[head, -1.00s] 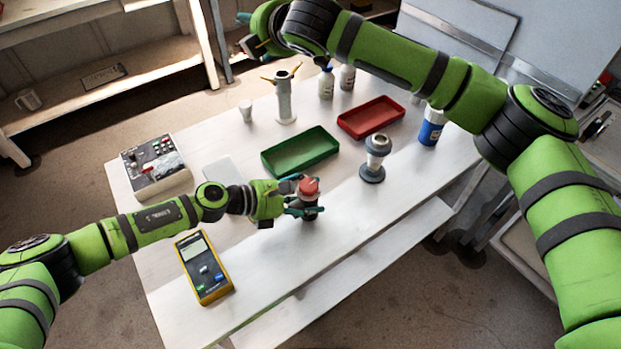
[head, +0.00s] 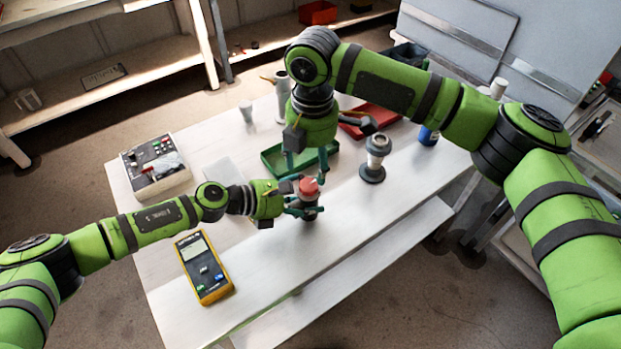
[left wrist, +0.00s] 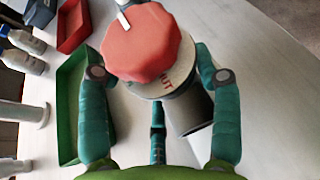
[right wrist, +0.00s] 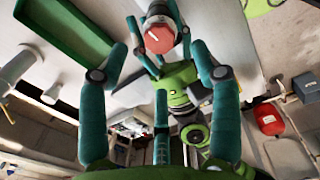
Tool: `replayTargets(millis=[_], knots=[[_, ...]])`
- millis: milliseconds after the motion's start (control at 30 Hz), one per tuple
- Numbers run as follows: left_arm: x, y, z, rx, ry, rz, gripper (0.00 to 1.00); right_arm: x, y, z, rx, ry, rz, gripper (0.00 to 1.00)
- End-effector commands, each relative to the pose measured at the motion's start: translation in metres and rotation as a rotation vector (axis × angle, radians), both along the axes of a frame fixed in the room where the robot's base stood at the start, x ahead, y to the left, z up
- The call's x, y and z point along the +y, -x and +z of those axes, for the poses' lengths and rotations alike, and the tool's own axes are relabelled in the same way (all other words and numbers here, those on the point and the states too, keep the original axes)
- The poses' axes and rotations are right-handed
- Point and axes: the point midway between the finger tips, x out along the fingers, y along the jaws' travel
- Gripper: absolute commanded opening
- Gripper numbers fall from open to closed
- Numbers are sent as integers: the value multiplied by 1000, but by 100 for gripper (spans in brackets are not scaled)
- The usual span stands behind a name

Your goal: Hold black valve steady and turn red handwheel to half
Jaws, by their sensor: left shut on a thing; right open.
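The black valve (left wrist: 188,110) stands on the white table with the red handwheel (head: 309,186) on top. My left gripper (head: 300,205) is shut on the valve body, its teal fingers on either side below the wheel. In the left wrist view the red handwheel (left wrist: 143,45) has a white mark at its upper left edge, above a pale dial plate with partly hidden lettering. My right gripper (head: 307,160) is open and points down above and behind the handwheel. In the right wrist view the handwheel (right wrist: 160,38) shows beyond the open fingertips, apart from them.
A green tray (head: 272,163) lies just behind the valve, partly hidden by my right gripper. A grey fitting (head: 375,160) stands close to the right. A yellow meter (head: 203,268) and a control box (head: 155,166) are at left. The table front is clear.

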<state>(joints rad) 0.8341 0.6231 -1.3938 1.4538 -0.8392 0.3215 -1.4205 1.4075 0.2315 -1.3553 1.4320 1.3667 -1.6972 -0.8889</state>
Motion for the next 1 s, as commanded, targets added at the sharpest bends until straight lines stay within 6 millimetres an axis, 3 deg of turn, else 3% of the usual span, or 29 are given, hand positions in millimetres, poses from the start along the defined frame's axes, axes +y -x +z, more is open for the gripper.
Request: replayTargets(millis=[33, 300, 733, 767, 900, 1000], knots=[[3, 3, -9, 7, -13, -2, 20, 0, 0, -12, 3, 1, -1, 64], [3, 3, -9, 7, -13, -2, 20, 1, -2, -54, -1, 0, -3, 64], [3, 3, -9, 7, -13, -2, 20, 1, -3, -66, -3, -1, -2, 64], [3, 3, -9, 7, -13, -2, 20, 1, -3, -66, -3, -1, -2, 60], [3, 3, -9, 7, -13, -2, 20, 1, -3, -66, -2, 0, -3, 8], [3, 3, -9, 8, -13, -2, 20, 0, -3, -66, -2, 2, -3, 7]])
